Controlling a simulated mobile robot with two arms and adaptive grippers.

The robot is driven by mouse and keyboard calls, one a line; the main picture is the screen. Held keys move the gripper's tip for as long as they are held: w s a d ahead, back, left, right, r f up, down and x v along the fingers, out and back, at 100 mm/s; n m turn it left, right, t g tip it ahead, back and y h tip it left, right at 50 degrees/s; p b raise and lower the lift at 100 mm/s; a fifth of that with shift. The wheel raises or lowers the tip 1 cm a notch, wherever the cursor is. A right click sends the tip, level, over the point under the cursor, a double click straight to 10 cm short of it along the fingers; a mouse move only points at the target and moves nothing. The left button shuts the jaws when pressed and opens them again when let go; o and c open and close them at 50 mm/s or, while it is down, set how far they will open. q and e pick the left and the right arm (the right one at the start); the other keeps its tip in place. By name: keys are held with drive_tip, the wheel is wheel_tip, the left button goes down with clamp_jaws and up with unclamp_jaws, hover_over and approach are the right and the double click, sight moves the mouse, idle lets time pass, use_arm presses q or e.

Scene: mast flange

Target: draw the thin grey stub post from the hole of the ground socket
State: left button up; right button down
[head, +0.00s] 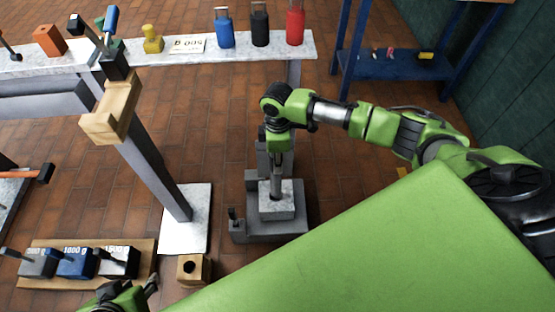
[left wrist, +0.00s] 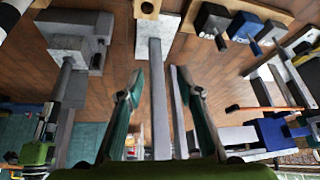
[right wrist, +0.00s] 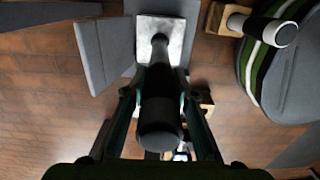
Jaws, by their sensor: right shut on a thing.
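The thin grey stub post (head: 277,172) stands upright, its lower end at the pale top of the ground socket (head: 270,210); how deep it sits is hidden. My right gripper (head: 277,140) is above the socket, shut on the post. In the right wrist view the post's dark upper end (right wrist: 160,115) is between the fingers, with the pale socket top (right wrist: 176,35) beyond. The left wrist view also shows the post (left wrist: 62,85) and socket (left wrist: 75,42). My left gripper (left wrist: 160,78) is open and empty, partly cut off at the head view's bottom edge.
A leaning grey mast (head: 150,170) with a wooden block stands left of the socket on a pale base plate (head: 186,232). A wooden block with a hole (head: 193,270) and several labelled weights (head: 75,262) are nearby. A shelf (head: 180,55) runs behind. Brick floor right of the socket is partly clear.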

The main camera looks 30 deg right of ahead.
use_arm(q)
drive_tip(key=shift+s+a+f+g+y+p, duration=0.1)
drive_tip(key=shift+s+a+f+g, duration=0.2)
drive_tip(key=shift+s, duration=0.4)
drive_tip(key=shift+s+a+f+g+y+p, duration=0.15)
drive_tip(key=shift+s+g, duration=0.2)
drive_tip(key=shift+s, duration=0.4)
drive_tip(key=shift+s+a+f+g+y+p, duration=0.1)
drive_tip(key=shift+s+a+g, duration=0.2)
drive_tip(key=shift+s, duration=0.4)
drive_tip(key=shift+d, duration=0.1)
